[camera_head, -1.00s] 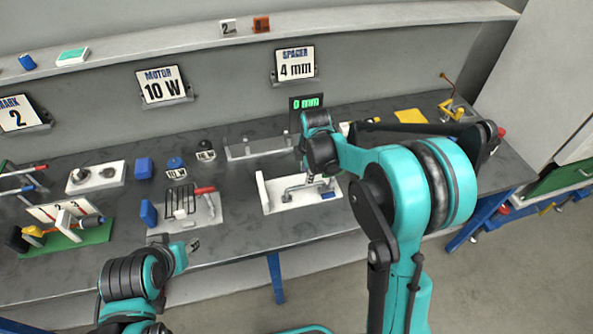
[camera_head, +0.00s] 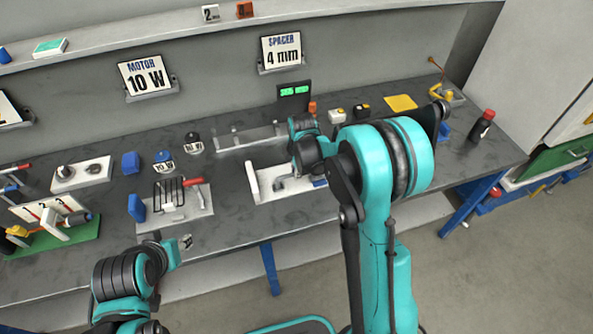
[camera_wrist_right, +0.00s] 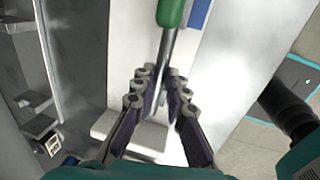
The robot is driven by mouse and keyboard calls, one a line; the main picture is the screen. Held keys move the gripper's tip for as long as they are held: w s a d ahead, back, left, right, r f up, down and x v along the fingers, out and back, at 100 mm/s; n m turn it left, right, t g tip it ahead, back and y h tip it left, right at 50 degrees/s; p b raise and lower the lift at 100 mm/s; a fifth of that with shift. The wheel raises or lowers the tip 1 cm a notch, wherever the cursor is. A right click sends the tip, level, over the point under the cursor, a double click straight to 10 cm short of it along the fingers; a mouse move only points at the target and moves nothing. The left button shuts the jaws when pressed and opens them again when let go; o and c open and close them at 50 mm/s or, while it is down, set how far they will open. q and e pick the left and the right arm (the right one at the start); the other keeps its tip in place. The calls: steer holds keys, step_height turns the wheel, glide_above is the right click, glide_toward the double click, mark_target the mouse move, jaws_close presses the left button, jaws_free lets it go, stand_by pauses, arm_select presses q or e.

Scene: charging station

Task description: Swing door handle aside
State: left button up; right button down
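The door handle is a metal rod (camera_wrist_right: 166,48) with a green grip (camera_wrist_right: 171,12), in the right wrist view. It rises from a white panel, and the rod runs between the fingers of my right gripper (camera_wrist_right: 160,93). These fingers are apart, one on each side of the rod, and I see no firm contact. In the head view the white fixture (camera_head: 254,183) stands on the bench, and my right wrist hides much of it and the gripper tips. My left gripper (camera_head: 186,243) hangs before the bench's front edge, empty, too small to judge.
A dark display with green text (camera_head: 294,91) stands behind the fixture. A board with a red-handled clamp (camera_head: 193,208) lies to its left. A dark red-capped bottle (camera_head: 482,127) stands at the bench's right end. The bench front between the clamp and the fixture is clear.

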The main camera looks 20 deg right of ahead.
steer(key=shift+w, duration=0.1)
steer(key=shift+w+a+n+y, duration=0.15)
steer(key=shift+w+n, duration=0.3)
steer(key=shift+n, duration=0.35)
steer(key=shift+w+d+n+y, duration=0.15)
steer(key=shift+w+n, duration=0.25)
steer(key=shift+n, duration=0.4)
steer(key=shift+w+a+n+y+b, duration=0.2)
steer(key=shift+w+n, duration=0.3)
steer(key=shift+n, duration=0.35)
steer(key=shift+w+a+n+y+b, duration=0.15)
steer(key=shift+w+a+n, duration=0.25)
steer(key=shift+n, duration=0.45)
steer(key=shift+w+d, duration=0.1)
steer(key=c, duration=1.5)
jaws_free()
steer(key=shift+c, duration=0.2)
steer(key=shift+r, duration=0.1)
steer(key=v, duration=1.2)
